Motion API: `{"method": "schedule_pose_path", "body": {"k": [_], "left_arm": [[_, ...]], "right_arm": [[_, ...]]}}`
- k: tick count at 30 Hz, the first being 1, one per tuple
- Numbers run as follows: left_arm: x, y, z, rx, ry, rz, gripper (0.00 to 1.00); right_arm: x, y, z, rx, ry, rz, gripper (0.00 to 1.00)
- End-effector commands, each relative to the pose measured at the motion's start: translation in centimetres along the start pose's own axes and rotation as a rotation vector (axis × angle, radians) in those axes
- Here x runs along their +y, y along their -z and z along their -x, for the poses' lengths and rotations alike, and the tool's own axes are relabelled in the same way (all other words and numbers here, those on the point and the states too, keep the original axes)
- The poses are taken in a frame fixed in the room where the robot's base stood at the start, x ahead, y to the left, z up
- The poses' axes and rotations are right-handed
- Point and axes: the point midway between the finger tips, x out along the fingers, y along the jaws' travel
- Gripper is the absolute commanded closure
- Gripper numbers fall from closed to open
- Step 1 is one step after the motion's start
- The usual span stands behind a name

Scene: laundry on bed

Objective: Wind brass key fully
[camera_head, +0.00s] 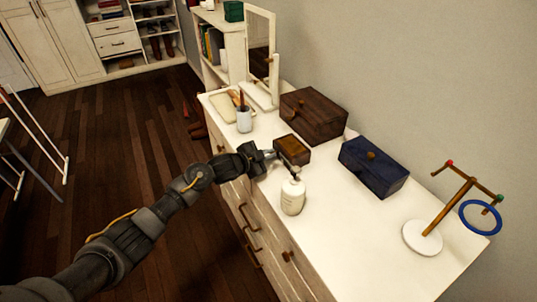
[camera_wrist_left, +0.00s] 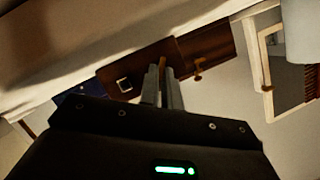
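A small brown wooden box (camera_head: 293,149) sits on the white dresser top in the head view. It also shows in the left wrist view (camera_wrist_left: 108,80), with a pale square on its face. My left gripper (camera_head: 272,154) reaches in from the left, at the box's near side. In the left wrist view its two fingers (camera_wrist_left: 162,72) are close together, with a small brass-brown piece (camera_wrist_left: 162,60), which looks like the key, between their tips. The fingers hide most of the piece, and its turn angle cannot be told. My right gripper is not in view.
A white bottle (camera_head: 292,197) stands close in front of the gripper. A large dark brown box (camera_head: 314,114), a navy box (camera_head: 374,168), a cup (camera_head: 244,120) and a mirror (camera_head: 260,50) stand around. A ring stand (camera_head: 424,238) is at right.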

Motion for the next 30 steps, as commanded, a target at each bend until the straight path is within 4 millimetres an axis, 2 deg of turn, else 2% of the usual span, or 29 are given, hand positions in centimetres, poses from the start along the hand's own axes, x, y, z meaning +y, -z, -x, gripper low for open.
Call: {"method": "schedule_pose_path", "body": {"k": [5,11,19,21,25,30], "left_arm": [[0.0,0.0,0.0,0.000,0.000,0.000,1.00],[0.4,-0.3,-0.1,0.002,0.040,-0.096,1.00],[0.2,0.0,0.0,0.000,0.048,-0.115,1.00],[0.2,0.0,0.0,0.000,0.048,-0.115,0.88],[0.2,0.0,0.0,0.000,0.048,-0.115,0.73],[0.2,0.0,0.0,0.000,0.048,-0.114,0.73]], "right_arm": [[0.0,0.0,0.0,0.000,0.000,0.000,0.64],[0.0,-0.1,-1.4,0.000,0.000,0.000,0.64],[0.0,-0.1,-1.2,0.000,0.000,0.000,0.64],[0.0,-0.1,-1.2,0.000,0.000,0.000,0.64],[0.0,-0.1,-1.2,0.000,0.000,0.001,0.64],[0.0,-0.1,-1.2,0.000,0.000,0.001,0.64]]}}
